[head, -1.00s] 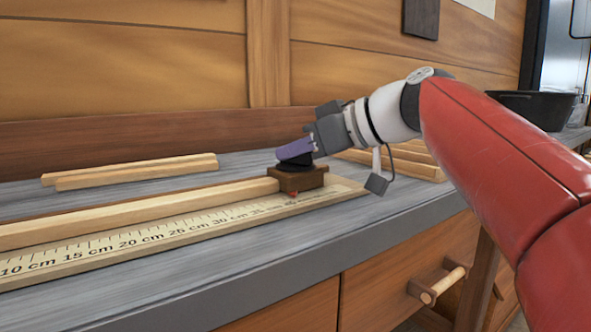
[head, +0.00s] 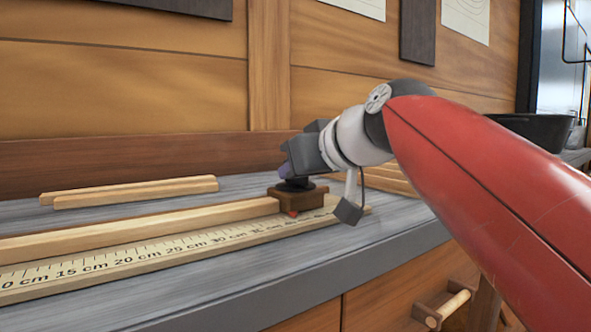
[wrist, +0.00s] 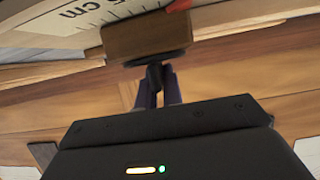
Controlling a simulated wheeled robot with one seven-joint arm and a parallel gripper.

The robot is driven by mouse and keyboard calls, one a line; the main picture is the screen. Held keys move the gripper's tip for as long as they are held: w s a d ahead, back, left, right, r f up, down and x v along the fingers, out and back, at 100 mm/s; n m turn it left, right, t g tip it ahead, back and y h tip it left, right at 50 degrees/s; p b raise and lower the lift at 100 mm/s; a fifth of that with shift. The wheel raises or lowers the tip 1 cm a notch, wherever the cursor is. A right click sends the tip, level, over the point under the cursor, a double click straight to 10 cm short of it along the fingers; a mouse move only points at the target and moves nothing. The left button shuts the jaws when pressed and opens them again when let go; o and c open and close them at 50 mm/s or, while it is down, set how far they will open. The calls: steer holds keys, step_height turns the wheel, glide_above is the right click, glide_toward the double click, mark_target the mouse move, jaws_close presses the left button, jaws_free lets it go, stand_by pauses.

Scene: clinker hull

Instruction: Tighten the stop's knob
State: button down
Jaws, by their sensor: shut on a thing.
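The stop is a brown wooden block (head: 303,199) on the measuring board (head: 190,248), with a red pointer (head: 293,213) at its front foot. Its black knob (head: 295,185) sits on top of the block; in the wrist view the knob's dark disc (wrist: 152,58) lies against the block (wrist: 145,36). My gripper (head: 285,172) is at the knob from above, tilted. Its purple fingers (wrist: 158,88) are shut on the knob's narrow black upper part. In the head view the gripper's body hides most of the fingers.
A long wooden strip (head: 140,229) lies along the board, its end at the block. Two short strips (head: 135,191) lie behind on the grey bench (head: 240,285). More strips (head: 390,180) lie behind my arm. A black tub (head: 535,128) stands far right.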

steer(key=c, duration=1.5)
jaws_free()
steer(key=shift+c, duration=0.2)
steer(key=v, duration=0.7)
steer(key=shift+s+d, duration=0.2)
steer(key=shift+s, duration=0.15)
